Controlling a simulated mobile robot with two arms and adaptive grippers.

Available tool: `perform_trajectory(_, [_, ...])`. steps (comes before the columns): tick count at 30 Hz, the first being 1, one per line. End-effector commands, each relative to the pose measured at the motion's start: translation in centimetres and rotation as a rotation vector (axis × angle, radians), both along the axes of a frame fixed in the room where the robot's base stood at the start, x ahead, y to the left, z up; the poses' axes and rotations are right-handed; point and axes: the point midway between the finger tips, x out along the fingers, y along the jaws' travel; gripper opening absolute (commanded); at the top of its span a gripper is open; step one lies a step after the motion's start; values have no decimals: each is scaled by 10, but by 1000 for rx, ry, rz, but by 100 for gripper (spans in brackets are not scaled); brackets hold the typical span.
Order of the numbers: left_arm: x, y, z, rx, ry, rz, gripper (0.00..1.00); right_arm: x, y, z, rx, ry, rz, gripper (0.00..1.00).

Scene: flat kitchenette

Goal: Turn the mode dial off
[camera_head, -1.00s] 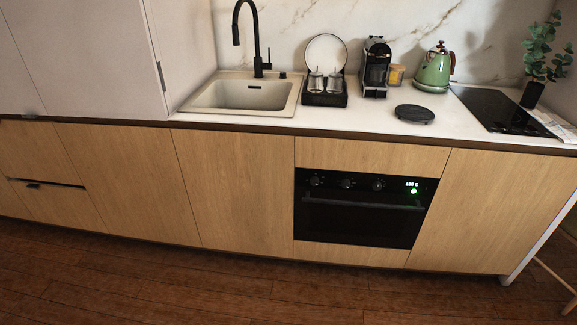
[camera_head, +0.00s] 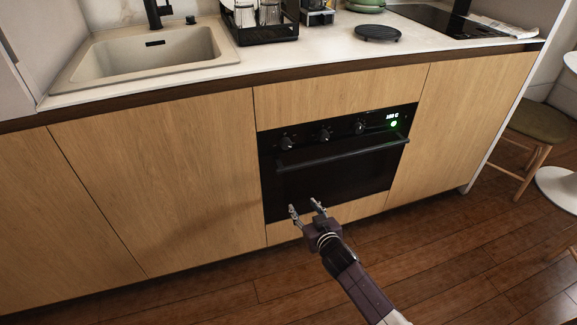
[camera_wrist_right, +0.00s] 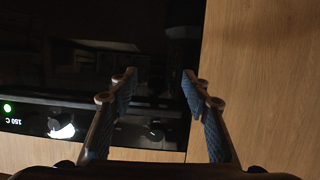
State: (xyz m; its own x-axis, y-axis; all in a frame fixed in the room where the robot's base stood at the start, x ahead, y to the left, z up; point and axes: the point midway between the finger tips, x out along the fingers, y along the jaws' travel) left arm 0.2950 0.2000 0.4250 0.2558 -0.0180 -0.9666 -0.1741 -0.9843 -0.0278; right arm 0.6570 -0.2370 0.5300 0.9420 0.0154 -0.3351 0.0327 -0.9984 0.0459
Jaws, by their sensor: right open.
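The black built-in oven (camera_head: 330,170) has three dials in a row on its top panel: a left dial (camera_head: 288,143), a middle dial (camera_head: 324,134) and a right dial (camera_head: 359,127). I cannot read which one is the mode dial. A display (camera_head: 392,116) and a green light are lit right of them. My right gripper (camera_head: 305,207) is open and empty, low in front of the oven door, below the dials. In the right wrist view, where the oven appears upside down, the open fingers (camera_wrist_right: 160,78) flank one dial (camera_wrist_right: 155,131). My left gripper is not in view.
A bar handle (camera_head: 340,150) crosses the oven door below the dials. The worktop edge (camera_head: 300,72) overhangs above, with a sink (camera_head: 150,60) at left. Wooden cabinet fronts flank the oven. The floor is clear; a stool (camera_head: 540,122) stands at the far right.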

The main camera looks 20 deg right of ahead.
Motion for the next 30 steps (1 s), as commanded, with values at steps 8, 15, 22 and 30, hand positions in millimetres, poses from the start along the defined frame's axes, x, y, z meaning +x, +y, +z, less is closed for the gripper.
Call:
perform_trajectory(8, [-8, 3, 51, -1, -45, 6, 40, 48, 6, 108, 46, -283, 6, 44])
perform_trajectory(15, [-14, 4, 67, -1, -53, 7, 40, 58, 8, 139, 59, -344, 10, 44])
perform_trajectory(22, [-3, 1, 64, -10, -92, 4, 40, 87, 9, 138, 57, -344, 9, 44])
perform_trajectory(30, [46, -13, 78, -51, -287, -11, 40, 117, 10, 137, 59, -341, 9, 44])
